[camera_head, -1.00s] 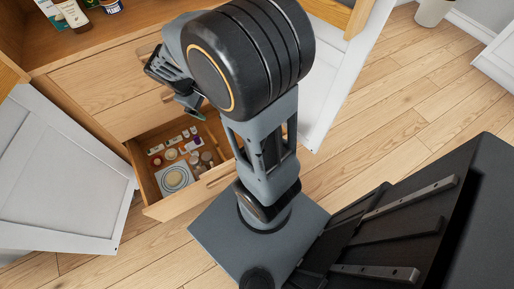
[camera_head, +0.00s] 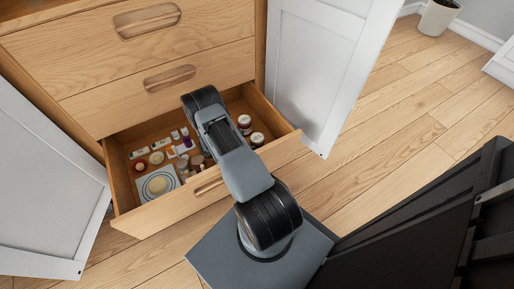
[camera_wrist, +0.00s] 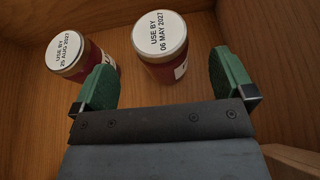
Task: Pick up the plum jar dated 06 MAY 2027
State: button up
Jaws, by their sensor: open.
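The jar dated 06 MAY 2027 (camera_wrist: 162,58) stands upright in the drawer, with a white lid and dark red contents, in the wrist view. A second jar (camera_wrist: 78,57), lid dated 25 AUG 2027, stands to its left. My gripper (camera_wrist: 165,82) is open. Its right green finger is to the right of the 06 MAY jar, and its left finger overlaps the edge of the other jar in the picture. Two dark red jars with white lids show in the head view (camera_head: 245,123) (camera_head: 257,140), at the drawer's right side. My gripper's fingers are hidden there by my arm.
The open wooden drawer (camera_head: 152,219) holds several small bottles (camera_head: 195,163) and a white square item with a round dish (camera_head: 158,185) on its left side. White doors stand open at left (camera_head: 45,190) and right (camera_head: 325,70). Closed drawers (camera_head: 165,80) are above.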

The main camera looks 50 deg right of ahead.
aim_at(257, 139)
jog(key=shift+b+x, duration=1.2)
jog(key=shift+x, duration=2.4)
jog(key=shift+w, duration=0.1)
jog(key=c, duration=1.2)
